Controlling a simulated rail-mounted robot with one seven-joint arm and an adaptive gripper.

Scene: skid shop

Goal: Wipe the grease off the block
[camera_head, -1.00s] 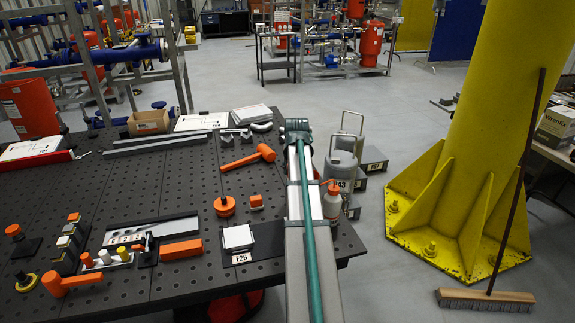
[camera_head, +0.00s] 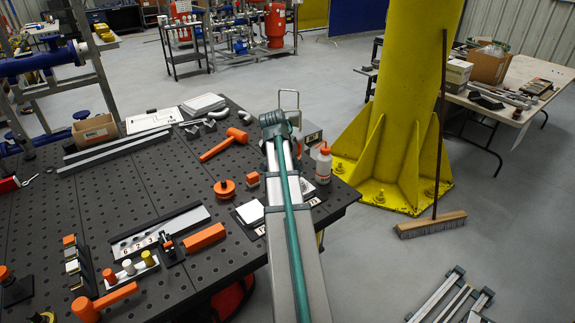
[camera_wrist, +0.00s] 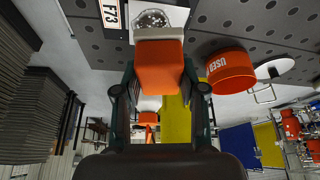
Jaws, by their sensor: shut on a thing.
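My gripper (camera_wrist: 160,95) is shut on an orange block-like piece (camera_wrist: 160,66), held between its two fingers in the wrist view, which looks upside down. Right beside the piece's far end is a pale square surface (camera_wrist: 172,16) with a dark, speckled patch like grease (camera_wrist: 152,18). I cannot tell whether the piece touches it. A pale square (camera_head: 250,212) also lies on a dark mat in the head view, partly beside my arm. My arm hides the gripper there.
A white bottle with an orange cap (camera_head: 323,165) stands right of my arm. An orange mallet (camera_head: 223,144) lies farther back. Several orange and black items occupy the table's left. A yellow column (camera_head: 405,110) stands beyond.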

